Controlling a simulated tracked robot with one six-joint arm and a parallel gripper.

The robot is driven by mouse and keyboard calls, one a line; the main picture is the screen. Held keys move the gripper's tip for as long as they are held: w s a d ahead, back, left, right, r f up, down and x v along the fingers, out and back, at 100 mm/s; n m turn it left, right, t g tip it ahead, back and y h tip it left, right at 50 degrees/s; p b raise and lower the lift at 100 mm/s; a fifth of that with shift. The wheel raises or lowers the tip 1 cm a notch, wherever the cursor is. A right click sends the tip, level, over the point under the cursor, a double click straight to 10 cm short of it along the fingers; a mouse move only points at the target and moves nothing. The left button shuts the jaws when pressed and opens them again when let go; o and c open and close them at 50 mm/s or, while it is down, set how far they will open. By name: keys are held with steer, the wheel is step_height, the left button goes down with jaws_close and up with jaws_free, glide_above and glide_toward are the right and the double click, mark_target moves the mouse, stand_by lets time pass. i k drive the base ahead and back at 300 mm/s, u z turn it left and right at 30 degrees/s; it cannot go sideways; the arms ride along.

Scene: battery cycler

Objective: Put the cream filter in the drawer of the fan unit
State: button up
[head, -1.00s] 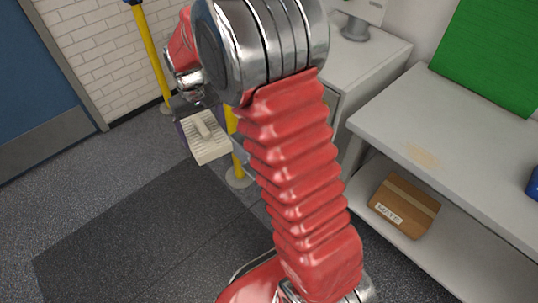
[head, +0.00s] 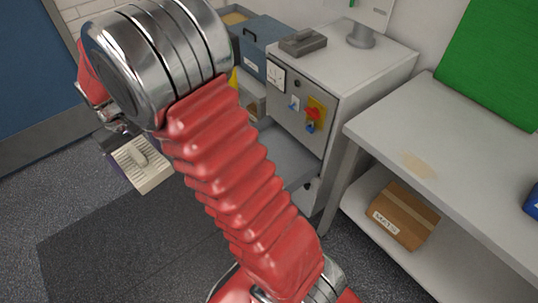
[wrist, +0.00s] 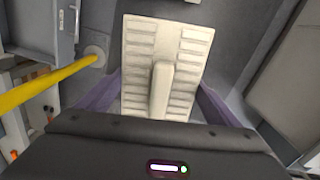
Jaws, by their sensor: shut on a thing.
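The cream filter (head: 146,166) is a flat slatted panel with a raised middle grip. My gripper (head: 122,160) is shut on it and holds it clear of the floor, left of the cabinets. In the wrist view the filter (wrist: 190,45) stretches ahead between the purple fingers of my gripper (wrist: 160,98). A grey cabinet (head: 335,130) with a red-and-yellow switch stands right of my arm. A flat grey surface (head: 288,158) juts out low beside it, partly behind my arm. I cannot tell whether this is the fan unit's drawer.
A blue-grey box (head: 262,42) stands behind the cabinet. A bench (head: 400,150) with a cardboard box (head: 403,215) on its lower shelf is at the right. A yellow post (wrist: 45,83) shows at left in the wrist view. Dark floor matting (head: 110,245) lies clear.

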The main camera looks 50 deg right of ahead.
mark_target(279, 163)
steer(key=z, duration=1.15)
steer(key=i, duration=0.1)
steer(key=u, duration=2.15)
steer(key=k, duration=0.5)
steer(key=z, duration=0.75)
steer(key=i, duration=0.7)
steer(key=z, duration=0.1)
